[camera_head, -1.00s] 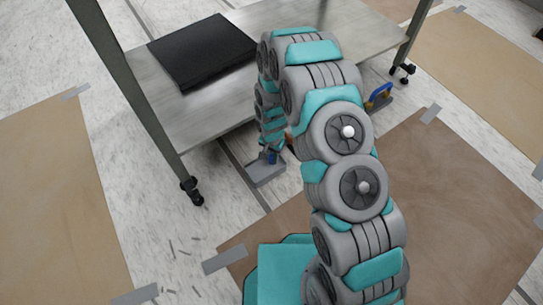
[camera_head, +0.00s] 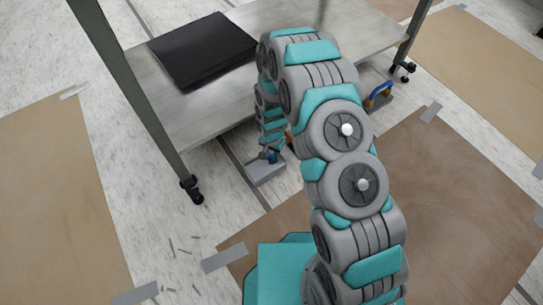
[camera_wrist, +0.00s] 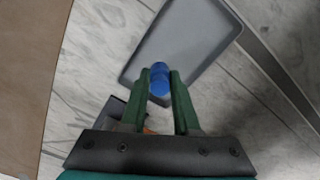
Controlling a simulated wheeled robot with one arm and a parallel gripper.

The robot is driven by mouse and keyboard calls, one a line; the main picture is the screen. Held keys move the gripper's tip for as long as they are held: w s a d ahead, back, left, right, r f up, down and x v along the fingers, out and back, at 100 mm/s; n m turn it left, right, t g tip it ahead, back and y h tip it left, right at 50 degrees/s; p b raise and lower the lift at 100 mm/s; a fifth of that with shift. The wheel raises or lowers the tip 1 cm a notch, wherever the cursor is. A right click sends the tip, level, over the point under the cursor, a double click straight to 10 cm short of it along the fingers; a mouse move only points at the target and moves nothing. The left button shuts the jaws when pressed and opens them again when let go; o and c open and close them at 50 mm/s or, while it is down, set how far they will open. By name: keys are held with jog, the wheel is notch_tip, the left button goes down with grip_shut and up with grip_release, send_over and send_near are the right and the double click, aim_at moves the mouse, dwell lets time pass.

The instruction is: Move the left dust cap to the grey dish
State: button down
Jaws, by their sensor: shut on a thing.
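My gripper (camera_wrist: 161,88) is shut on a blue dust cap (camera_wrist: 159,79), which sits between the green fingertips in the wrist view. In that view the cap overlaps the near part of the grey dish (camera_wrist: 190,38), a shallow rectangular tray with a raised rim on the floor. I cannot tell whether the cap touches the dish. In the head view the grey dish (camera_head: 266,174) lies by the near edge of the low metal shelf, with my gripper (camera_head: 269,155) above its far side. My arm hides much of the area behind.
A metal shelf (camera_head: 215,108) on castered legs holds a flat black item (camera_head: 203,50). A blue-handled object (camera_head: 379,94) stands on the floor at its right. A dark box (camera_wrist: 112,112) shows partly behind the left finger. Brown sheets (camera_head: 450,185) are taped to the floor.

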jog(key=shift+c, duration=0.5)
grip_release()
jog(key=shift+r, duration=0.2)
notch_tip(320, 180, up, 16)
jog(key=p, duration=0.3)
jog(key=shift+f, duration=0.15)
dwell(1.2)
dwell(0.3)
